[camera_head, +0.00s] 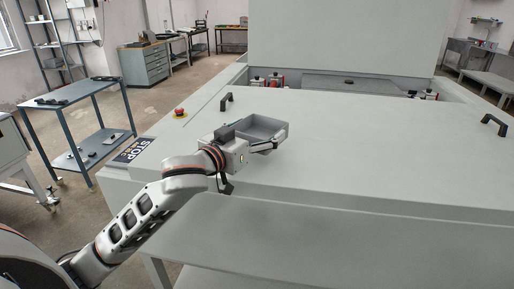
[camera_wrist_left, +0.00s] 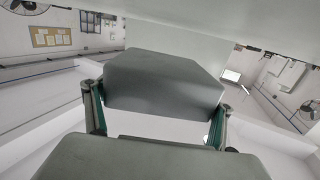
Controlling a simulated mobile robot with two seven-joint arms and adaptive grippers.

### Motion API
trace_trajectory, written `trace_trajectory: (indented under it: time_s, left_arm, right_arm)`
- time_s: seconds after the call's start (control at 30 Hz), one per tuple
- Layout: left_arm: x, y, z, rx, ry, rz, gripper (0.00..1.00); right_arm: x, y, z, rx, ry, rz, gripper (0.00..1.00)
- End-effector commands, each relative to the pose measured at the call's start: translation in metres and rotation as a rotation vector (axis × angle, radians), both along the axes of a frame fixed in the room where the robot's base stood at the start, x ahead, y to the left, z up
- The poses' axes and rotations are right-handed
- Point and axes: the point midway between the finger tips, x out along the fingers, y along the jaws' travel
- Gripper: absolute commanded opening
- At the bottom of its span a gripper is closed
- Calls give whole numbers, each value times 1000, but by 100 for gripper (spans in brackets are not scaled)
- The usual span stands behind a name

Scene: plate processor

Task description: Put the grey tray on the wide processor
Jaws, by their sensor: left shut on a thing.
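The grey tray (camera_head: 268,128) is a shallow open box in the head view, over the left part of the wide processor (camera_head: 350,165), a large pale machine with a flat top. My left gripper (camera_head: 260,143) is shut on the tray's near side. I cannot tell whether the tray touches the top or hangs just above it. My right gripper is not in view.
A red stop button (camera_head: 180,112) and black handles (camera_head: 226,102) (camera_head: 494,124) stand on the processor's top. A raised block (camera_head: 347,40) rises at the back. A grey shelf (camera_head: 330,245) juts out in front. The top right of the tray is clear.

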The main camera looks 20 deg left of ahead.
Motion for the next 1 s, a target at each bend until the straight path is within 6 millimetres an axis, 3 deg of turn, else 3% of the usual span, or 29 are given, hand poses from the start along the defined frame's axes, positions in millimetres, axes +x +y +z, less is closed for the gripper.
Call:
trace_trajectory:
  time_s: [0.37,0.8,0.83,0.87,0.9,1.0]
  left_arm:
    - [0,0,-43,-1,1,0,57]
    - [0,0,-48,-1,-1,0,57]
    - [0,0,-49,-1,-1,-1,85]
    - [0,0,-48,-1,-1,-1,93]
    - [0,0,-48,-1,-1,-1,100]
    - [0,0,-48,-1,-1,-1,100]
  right_arm:
    - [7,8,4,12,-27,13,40]
    - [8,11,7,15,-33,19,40]
    - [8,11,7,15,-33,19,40]
    - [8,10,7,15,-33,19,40]
    - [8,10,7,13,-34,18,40]
    - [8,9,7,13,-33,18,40]
